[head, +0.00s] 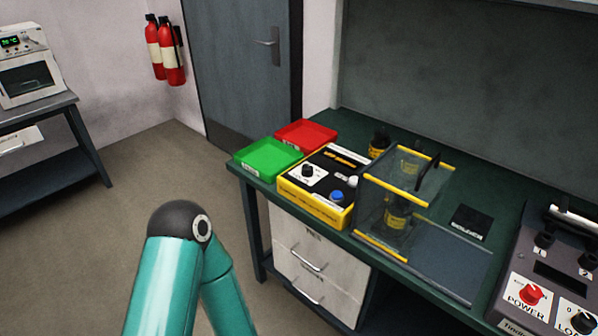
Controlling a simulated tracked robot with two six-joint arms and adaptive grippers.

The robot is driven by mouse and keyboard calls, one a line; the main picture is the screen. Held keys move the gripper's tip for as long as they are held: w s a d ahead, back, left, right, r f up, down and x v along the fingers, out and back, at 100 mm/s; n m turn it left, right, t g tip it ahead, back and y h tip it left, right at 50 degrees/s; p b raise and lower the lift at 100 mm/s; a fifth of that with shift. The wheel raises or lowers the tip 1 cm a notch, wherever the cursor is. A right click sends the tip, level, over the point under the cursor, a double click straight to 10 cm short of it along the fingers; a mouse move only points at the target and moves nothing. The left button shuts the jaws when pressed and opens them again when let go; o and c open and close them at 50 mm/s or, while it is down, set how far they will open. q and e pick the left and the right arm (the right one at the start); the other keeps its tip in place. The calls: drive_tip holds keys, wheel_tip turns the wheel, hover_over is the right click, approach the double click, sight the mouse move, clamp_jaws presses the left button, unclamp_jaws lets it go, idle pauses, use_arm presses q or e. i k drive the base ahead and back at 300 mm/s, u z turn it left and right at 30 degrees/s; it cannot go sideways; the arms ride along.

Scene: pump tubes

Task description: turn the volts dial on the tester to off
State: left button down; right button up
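A yellow-and-black box that looks like the tester (315,214) stands on the green bench, near its left end. A black dial on a white plate (308,171) is on its top, towards the left. Its lettering is too small to read, so I cannot tell whether it is the volts dial or where it points. A blue button (337,196) and a small pale knob (353,181) are also on the box. Neither of my grippers is in view. Only teal links of one of my arms show at the lower left, in front of the bench and apart from the box.
A green tray (268,158) and a red tray (306,135) lie left of and behind the box. A clear, yellow-edged enclosure (385,240) with a dark bottle inside stands close on its right. A grey machine with a red POWER knob (531,293) is at far right.

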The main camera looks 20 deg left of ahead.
sight(308, 169)
drive_tip(key=k, duration=1.1)
drive_tip(key=u, duration=0.35)
drive_tip(key=i, duration=0.5)
drive_tip(key=u, duration=0.7)
drive_tip(key=i, duration=1.6)
drive_tip(key=z, duration=0.65)
